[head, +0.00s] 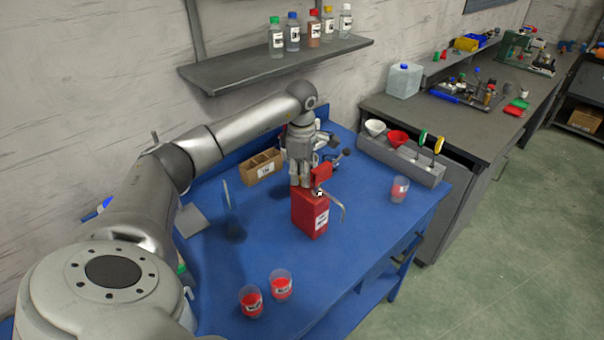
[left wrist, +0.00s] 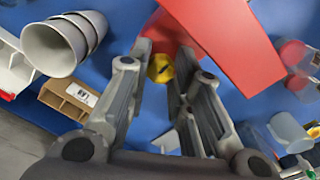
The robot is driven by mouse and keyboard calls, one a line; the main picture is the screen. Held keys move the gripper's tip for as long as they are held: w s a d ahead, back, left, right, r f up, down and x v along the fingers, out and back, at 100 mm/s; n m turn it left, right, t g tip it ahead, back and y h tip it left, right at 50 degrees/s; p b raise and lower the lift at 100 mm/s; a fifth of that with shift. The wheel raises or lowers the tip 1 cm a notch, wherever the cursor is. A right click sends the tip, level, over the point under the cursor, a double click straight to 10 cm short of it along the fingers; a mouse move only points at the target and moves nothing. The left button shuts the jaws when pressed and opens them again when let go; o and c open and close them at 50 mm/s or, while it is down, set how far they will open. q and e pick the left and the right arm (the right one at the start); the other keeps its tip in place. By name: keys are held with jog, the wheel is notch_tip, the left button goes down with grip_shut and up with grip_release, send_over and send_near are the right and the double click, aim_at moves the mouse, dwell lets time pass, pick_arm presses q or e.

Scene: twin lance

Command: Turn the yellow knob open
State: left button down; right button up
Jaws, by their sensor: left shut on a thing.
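The yellow knob (left wrist: 160,67) shows in the left wrist view, on the red canister (left wrist: 228,35). My left gripper (left wrist: 163,62) has its fingers on either side of the knob and is shut on it. In the head view the red canister (head: 309,213) stands upright on the blue table, with a white label and a bent metal spout on its right. My left gripper (head: 301,182) comes down on its top from above and hides the knob there. My right gripper is in neither view.
Two cups with red content (head: 265,293) stand at the table's front, and another (head: 399,190) stands at the right. A cardboard divider box (head: 262,168) is behind the canister. A grey holder (head: 402,160) with funnels lines the right rear edge. A shelf (head: 275,65) with bottles hangs above.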

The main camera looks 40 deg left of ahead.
pick_arm(q)
jog(key=n, duration=0.8)
jog(key=shift+w+r, duration=0.1)
jog(key=n, duration=0.5)
jog(key=shift+n+g, duration=0.3)
jog(key=shift+n, duration=1.8)
jog(key=c, duration=1.3)
grip_release()
jog(key=shift+o, duration=0.2)
